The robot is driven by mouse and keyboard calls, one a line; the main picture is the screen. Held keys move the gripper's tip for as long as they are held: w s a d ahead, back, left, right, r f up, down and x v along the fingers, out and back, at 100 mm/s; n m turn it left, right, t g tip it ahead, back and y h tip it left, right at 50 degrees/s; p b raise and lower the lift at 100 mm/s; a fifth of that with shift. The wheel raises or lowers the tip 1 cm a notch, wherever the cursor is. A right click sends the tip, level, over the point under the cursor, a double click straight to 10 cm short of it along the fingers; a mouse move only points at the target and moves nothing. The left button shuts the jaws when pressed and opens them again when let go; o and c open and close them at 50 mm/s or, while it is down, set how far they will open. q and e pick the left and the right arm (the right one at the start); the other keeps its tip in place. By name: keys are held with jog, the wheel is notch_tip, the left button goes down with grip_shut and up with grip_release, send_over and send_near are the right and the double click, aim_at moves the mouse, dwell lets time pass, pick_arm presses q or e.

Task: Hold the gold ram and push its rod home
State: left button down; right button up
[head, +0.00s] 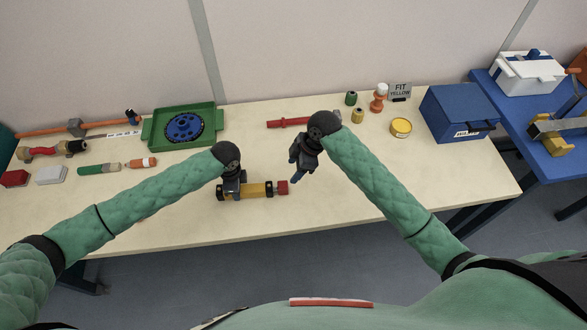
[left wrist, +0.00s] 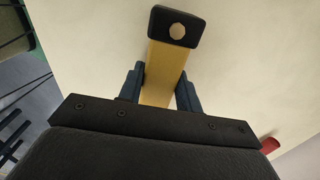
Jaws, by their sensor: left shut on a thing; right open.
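The gold ram (head: 257,190) lies level near the front edge of the table, with dark end collars. A red knob (head: 282,187) is at its right end; a short length of rod shows between knob and collar. My left gripper (head: 232,191) is shut around the ram's left part from above. In the left wrist view the gold body (left wrist: 166,62) sits between the two fingers of my left gripper (left wrist: 159,92), with a black holed end block beyond. My right gripper (head: 300,172) is open and empty, above and to the right of the red knob, apart from it.
A green tray (head: 210,135) with a blue disc (head: 184,128) stands behind. A red tool (head: 290,122) lies behind my right gripper. A blue box (head: 458,113), yellow tin (head: 400,127) and small bottles are at right. The table right of the knob is clear.

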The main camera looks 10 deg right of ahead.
pick_arm(q)
jog(key=shift+a+f, duration=0.1)
jog(key=c, duration=0.9)
grip_release()
notch_tip(320, 180, up, 12)
jog(key=shift+r, duration=0.1)
